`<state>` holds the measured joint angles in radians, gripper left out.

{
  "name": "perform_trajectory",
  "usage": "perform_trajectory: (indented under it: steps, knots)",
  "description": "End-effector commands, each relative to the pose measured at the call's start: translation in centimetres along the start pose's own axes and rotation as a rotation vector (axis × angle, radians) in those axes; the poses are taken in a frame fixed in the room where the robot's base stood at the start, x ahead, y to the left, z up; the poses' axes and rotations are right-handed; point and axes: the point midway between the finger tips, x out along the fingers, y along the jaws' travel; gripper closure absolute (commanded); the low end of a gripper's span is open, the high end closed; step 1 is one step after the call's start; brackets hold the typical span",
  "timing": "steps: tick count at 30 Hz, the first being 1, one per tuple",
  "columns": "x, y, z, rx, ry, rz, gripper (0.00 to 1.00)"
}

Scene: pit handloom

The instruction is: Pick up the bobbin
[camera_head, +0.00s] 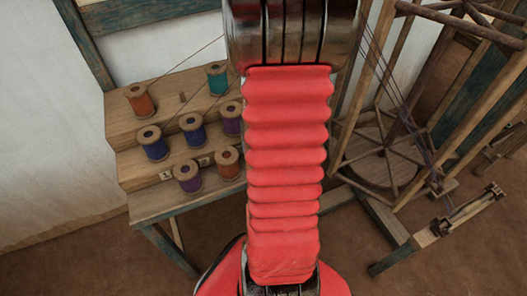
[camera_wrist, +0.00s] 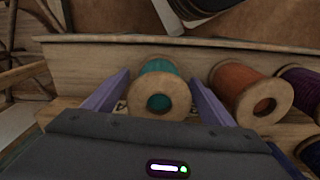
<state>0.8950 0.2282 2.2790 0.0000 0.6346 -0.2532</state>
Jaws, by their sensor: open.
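In the wrist view a teal bobbin (camera_wrist: 158,92) with pale wooden ends stands on a wooden step. My gripper (camera_wrist: 160,80) is open, with one lilac finger on each side of this bobbin. Whether either finger touches it I cannot tell. An orange bobbin (camera_wrist: 245,87) stands just right of the right finger, with a purple bobbin (camera_wrist: 300,88) beyond it. In the head view my red-sleeved arm hides my gripper and part of the rack. A teal bobbin (camera_head: 217,78) shows on the top step there; it seems to be a different one.
The stepped wooden rack (camera_head: 156,208) carries several more bobbins, including an orange one (camera_head: 139,100) and a blue one (camera_head: 152,144). Threads rise from some of them. A wooden frame with a spoked wheel (camera_head: 386,150) stands to the right. The floor in front is clear.

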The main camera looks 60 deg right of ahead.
Motion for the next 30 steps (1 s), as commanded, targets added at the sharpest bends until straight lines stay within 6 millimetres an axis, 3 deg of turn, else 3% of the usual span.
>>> perform_trajectory:
  steps: [8,27,30]
  knots:
    - [-0.03,-0.01,-0.02,0.000,0.000,0.000,0.24]
    - [-0.02,-0.05,-0.02,-0.001,0.000,0.000,0.69]
    - [-0.03,-0.05,-0.03,-0.001,0.000,0.000,0.69]
